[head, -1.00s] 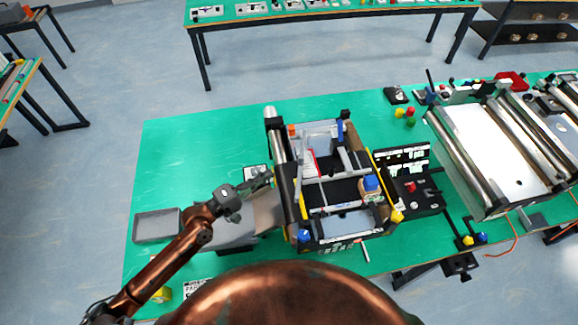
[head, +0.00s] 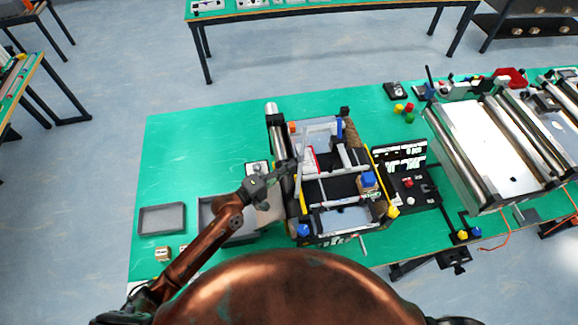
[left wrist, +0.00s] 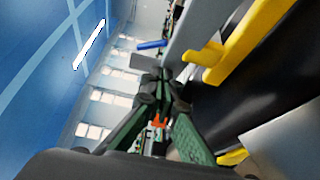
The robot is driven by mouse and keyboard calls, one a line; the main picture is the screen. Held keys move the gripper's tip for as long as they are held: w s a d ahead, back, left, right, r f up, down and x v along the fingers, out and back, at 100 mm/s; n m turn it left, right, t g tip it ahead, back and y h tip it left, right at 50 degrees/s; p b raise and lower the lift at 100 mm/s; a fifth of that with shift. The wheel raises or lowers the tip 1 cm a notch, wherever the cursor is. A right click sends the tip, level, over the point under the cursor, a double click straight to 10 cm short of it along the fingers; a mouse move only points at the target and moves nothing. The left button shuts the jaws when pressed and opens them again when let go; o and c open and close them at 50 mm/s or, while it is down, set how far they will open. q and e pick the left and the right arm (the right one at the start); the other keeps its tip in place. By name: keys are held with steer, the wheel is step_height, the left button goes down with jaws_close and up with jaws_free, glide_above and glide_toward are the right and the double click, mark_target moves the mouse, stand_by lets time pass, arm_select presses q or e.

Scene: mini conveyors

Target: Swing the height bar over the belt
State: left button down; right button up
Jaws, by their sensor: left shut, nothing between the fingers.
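The mini conveyor (head: 278,140) stands in the middle of the green table, with a black belt (head: 340,188) and light grey bars (head: 349,160) over it. I cannot tell for sure which bar is the height bar. A blue handle (head: 340,128) shows at its far side; a blue rod (left wrist: 152,44) also shows in the left wrist view. My left gripper (head: 290,166) is shut and empty at the conveyor's left side, close to a grey upright bar (head: 301,178). In the left wrist view its green fingers (left wrist: 166,88) meet beside a grey plate and a yellow bracket (left wrist: 225,58). Contact is unclear.
Two grey trays, an outer one (head: 162,219) and an inner one (head: 207,212), lie on the left of the table (head: 190,150). A black control panel (head: 410,185) and a larger conveyor (head: 490,150) stand further right.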

arm_select(q)
steer(key=shift+s+d+r+p, duration=0.1)
steer(key=shift+d+p, duration=0.2)
steer(key=shift+d, duration=0.1)
steer(key=shift+s+d+r+p, duration=0.1)
steer(key=shift+d+p, duration=0.15)
steer(key=shift+d, duration=0.15)
steer(key=shift+d+f, duration=0.15)
steer(key=shift+d, duration=0.05)
